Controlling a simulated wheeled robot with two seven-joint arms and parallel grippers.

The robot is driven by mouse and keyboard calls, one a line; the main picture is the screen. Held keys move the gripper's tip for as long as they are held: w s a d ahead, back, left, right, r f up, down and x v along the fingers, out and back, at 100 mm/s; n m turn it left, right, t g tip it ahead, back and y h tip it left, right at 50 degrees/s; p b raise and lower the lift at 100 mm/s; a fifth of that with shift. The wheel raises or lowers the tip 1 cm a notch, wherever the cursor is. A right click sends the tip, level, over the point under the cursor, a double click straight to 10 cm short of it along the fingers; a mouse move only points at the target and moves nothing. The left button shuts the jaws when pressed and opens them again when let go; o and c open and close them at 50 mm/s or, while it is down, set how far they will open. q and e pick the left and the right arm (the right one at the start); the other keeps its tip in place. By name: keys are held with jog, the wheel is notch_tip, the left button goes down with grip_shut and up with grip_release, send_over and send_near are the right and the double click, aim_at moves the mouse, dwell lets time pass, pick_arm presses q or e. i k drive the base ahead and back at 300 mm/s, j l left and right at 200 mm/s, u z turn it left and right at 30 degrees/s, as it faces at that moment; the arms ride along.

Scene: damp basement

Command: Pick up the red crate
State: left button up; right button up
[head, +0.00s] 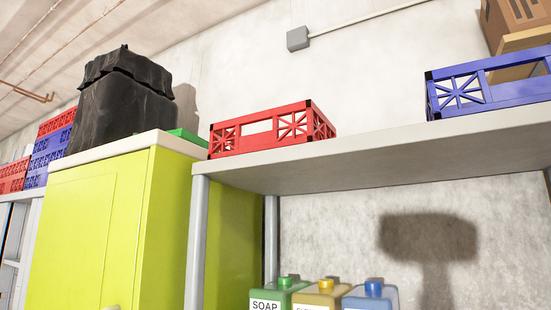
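A red crate (258,146) with lattice sides and a handle opening stands upright on the left end of a grey shelf (380,157). The shelf is above my eye level, so the inside of the crate is hidden. More red crates (12,177) show in a stack with blue ones at the far left edge. Neither of my grippers is in view.
A blue crate (480,95) stands on the same shelf at right, with a cardboard box (515,22) behind. A yellow-green cabinet (90,240) at left bears a black bag (125,100). Soap jugs (325,298) stand below the shelf. The shelf is clear between the crates.

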aim_at(239, 145)
jog(key=i+j+z, duration=0.25)
jog(key=j, duration=0.3)
jog(key=i+j+z, duration=0.2)
jog(key=j, duration=0.35)
jog(key=j+z, duration=0.25)
jog(key=j, duration=0.35)
jog(key=i+j+z, duration=0.1)
jog(key=j+z, duration=0.15)
jog(key=j, duration=0.4)
